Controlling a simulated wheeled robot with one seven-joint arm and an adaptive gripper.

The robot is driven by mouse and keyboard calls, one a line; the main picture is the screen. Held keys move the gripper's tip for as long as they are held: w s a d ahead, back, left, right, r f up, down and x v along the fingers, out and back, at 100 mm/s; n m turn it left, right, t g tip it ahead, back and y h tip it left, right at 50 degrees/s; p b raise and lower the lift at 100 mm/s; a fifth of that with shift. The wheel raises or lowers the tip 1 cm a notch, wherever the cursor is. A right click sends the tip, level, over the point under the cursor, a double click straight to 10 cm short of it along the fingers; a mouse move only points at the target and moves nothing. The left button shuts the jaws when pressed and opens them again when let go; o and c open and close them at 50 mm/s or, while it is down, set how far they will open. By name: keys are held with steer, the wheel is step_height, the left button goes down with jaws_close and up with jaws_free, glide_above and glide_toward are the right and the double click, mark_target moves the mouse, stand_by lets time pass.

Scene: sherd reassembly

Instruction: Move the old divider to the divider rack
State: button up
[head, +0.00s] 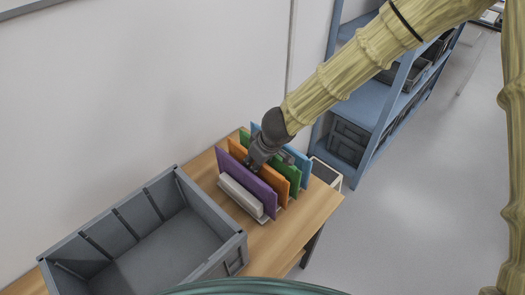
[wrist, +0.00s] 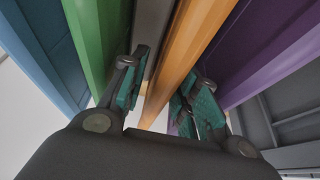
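Several upright dividers stand in a pale rack (head: 240,197) on the table: purple (head: 247,181), orange (head: 274,185), green (head: 292,173) and blue (head: 301,164). The pictures do not mark which one is the old divider. My gripper (head: 262,160) is down among them from above. In the wrist view my gripper (wrist: 162,90) is open, with the orange divider (wrist: 185,65) running between its fingers. One finger is on the green divider (wrist: 98,40) side, the other on the purple divider (wrist: 255,55) side. The lower fingertips are partly hidden in the head view.
A large grey crate (head: 240,243) with slotted inner walls stands left of the rack on the wooden table (head: 312,207). A wall lies behind. A blue shelf (head: 368,107) with dark bins stands beyond the table at right. Open floor (head: 420,200) lies to the right.

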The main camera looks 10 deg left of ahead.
steer(key=v, duration=0.9)
steer(key=shift+s+d+r, duration=0.1)
steer(key=shift+s+r, duration=0.05)
steer(key=shift+r, duration=0.05)
stand_by(0.4)
